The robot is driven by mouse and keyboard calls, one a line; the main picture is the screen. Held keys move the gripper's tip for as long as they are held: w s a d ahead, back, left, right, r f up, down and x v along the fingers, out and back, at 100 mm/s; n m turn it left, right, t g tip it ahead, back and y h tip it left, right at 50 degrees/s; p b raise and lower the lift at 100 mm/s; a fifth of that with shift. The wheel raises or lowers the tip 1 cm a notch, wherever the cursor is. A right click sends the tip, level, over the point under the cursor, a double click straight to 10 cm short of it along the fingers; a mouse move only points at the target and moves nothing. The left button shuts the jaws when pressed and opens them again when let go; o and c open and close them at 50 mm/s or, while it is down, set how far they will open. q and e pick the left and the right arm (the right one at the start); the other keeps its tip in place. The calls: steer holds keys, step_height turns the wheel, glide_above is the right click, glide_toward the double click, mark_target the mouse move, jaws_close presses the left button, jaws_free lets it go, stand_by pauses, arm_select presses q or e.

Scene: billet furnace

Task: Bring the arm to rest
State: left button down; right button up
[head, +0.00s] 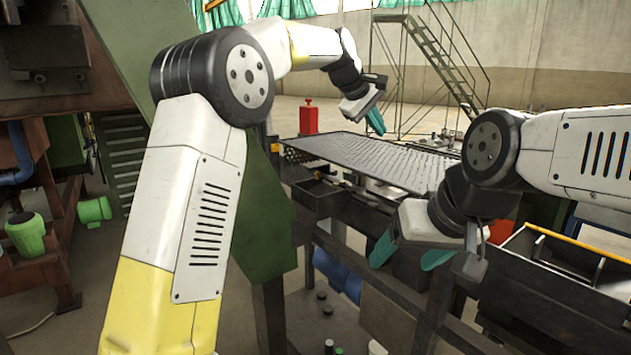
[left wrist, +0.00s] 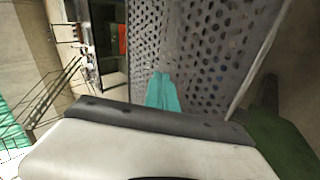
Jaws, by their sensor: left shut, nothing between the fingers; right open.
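My left arm reaches up and over from the left in the head view. Its gripper (head: 375,120) has teal fingers pointing down, above the far part of a dark perforated tray table (head: 345,150). In the left wrist view the left fingers (left wrist: 162,92) lie together, shut and empty, over the perforated surface (left wrist: 200,45). My right gripper (head: 410,252) is lower, at the right in the head view. Its teal fingers are spread apart and hold nothing, in front of the table's near edge.
A red canister (head: 308,117) stands at the table's far left corner. An open divided bin (head: 570,255) lies at the right, below my right arm. A green machine panel (head: 250,215) stands behind my left arm. Metal stairs (head: 440,55) rise at the back.

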arm_select(q)
steer(key=s+a+m+y, duration=0.2)
steer(key=s+a+m, duration=0.1)
steer(key=s+a, duration=1.5)
steer(key=s+a+f+m+y, duration=0.1)
steer(key=s+a+f+m, duration=0.1)
steer(key=s+a+f, duration=0.4)
steer(key=s+a+f+m+y, duration=0.1)
steer(key=s+a+f, duration=0.5)
steer(key=s, duration=0.7)
steer(key=shift+a+f+m+t, duration=0.3)
steer(key=shift+f+m, duration=0.1)
steer(key=shift+f, duration=0.55)
